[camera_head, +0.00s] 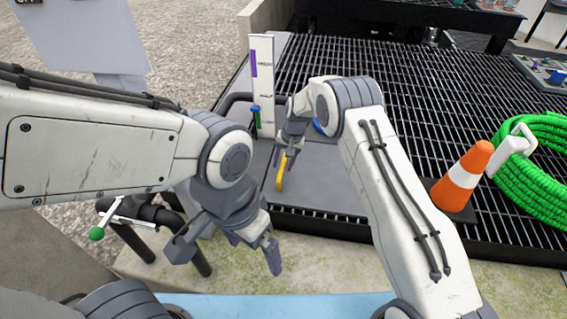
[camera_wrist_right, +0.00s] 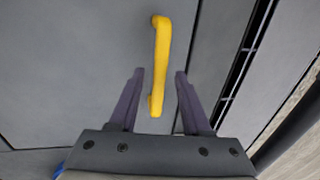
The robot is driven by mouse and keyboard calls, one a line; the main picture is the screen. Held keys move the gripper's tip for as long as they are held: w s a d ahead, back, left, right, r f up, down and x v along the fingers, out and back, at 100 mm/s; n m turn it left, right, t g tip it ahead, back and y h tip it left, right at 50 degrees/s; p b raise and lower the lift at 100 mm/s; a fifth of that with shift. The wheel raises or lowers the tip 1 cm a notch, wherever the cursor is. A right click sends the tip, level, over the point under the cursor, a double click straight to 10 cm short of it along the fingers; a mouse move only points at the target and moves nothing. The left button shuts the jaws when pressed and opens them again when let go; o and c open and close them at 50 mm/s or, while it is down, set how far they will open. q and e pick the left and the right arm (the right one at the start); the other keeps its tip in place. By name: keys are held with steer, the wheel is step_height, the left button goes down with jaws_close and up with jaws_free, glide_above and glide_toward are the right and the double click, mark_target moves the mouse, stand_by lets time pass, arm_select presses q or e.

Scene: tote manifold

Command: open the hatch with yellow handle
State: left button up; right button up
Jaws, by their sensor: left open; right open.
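The yellow handle (camera_head: 281,172) stands on a flat grey hatch (camera_head: 325,183) set in the grated platform. In the right wrist view the handle (camera_wrist_right: 159,62) runs lengthwise on the grey hatch panel (camera_wrist_right: 90,60). My right gripper (camera_head: 284,150) is open just above the handle. In its wrist view the fingers (camera_wrist_right: 158,88) lie on either side of the handle's near end, with gaps on both sides. The hatch lies flat. My left gripper (camera_head: 254,250) is open and empty, lower in the head view, in front of the platform edge.
An orange and white cone (camera_head: 463,180) and a coiled green hose (camera_head: 535,170) stand to the right on the grating (camera_head: 400,75). A white post (camera_head: 262,85) with a blue and green valve is behind the handle. Dark pipes with a green-tipped lever (camera_head: 97,233) are at left.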

jaws_close()
stand_by(1.3)
